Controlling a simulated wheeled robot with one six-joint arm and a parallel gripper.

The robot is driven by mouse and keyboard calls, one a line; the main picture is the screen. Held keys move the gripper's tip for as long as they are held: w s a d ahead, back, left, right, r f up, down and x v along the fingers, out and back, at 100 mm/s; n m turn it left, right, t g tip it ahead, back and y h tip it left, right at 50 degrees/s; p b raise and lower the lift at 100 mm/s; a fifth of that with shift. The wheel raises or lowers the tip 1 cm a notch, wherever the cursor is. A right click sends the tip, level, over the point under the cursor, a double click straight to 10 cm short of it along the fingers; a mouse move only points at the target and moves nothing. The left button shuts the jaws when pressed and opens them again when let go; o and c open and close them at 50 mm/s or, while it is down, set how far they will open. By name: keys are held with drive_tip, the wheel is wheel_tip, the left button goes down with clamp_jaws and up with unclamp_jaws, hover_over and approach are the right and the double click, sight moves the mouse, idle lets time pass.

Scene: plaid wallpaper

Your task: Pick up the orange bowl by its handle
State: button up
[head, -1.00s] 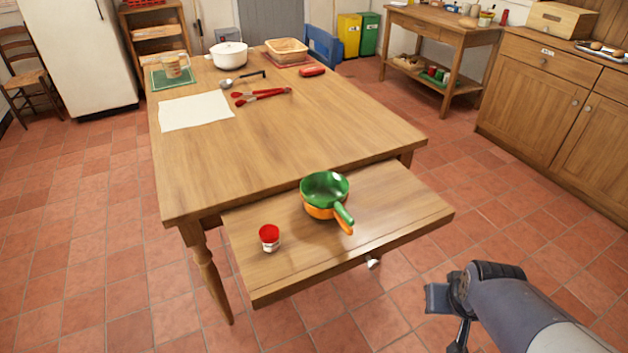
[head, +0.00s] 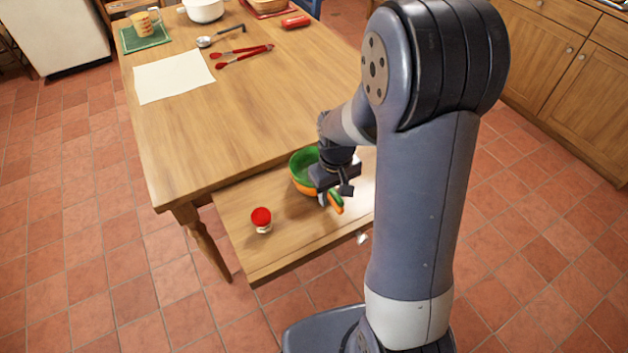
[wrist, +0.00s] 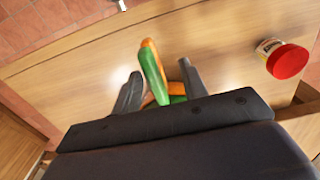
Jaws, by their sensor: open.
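The orange bowl (head: 303,187) sits on the pulled-out board at the table's front. A green bowl (head: 302,165) is nested inside it, and the two handles stick out toward the front right, close together. My gripper (head: 335,194) is over the handle side and hides part of both bowls. In the wrist view my gripper (wrist: 158,85) is open, with the green handle (wrist: 152,72) and the orange handle (wrist: 152,48) showing between its fingers. The green handle lies over most of the orange one. I cannot tell whether the fingers touch either handle.
A small jar with a red lid (head: 261,219) stands left of the bowls on the board (head: 250,255). The main table (head: 240,120) holds a white sheet (head: 174,76), red tongs (head: 243,57), a ladle (head: 206,41) and a red object (head: 296,21) farther back.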

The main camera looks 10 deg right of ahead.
sight(334, 203)
drive_tip(key=shift+w+d+f, duration=0.15)
drive_tip(key=shift+d+f, duration=0.05)
drive_tip(key=shift+f, duration=1.25)
drive_tip(key=shift+w+d+f, duration=0.1)
drive_tip(key=shift+d+f, duration=0.05)
drive_tip(key=shift+f, duration=1.3)
clamp_jaws()
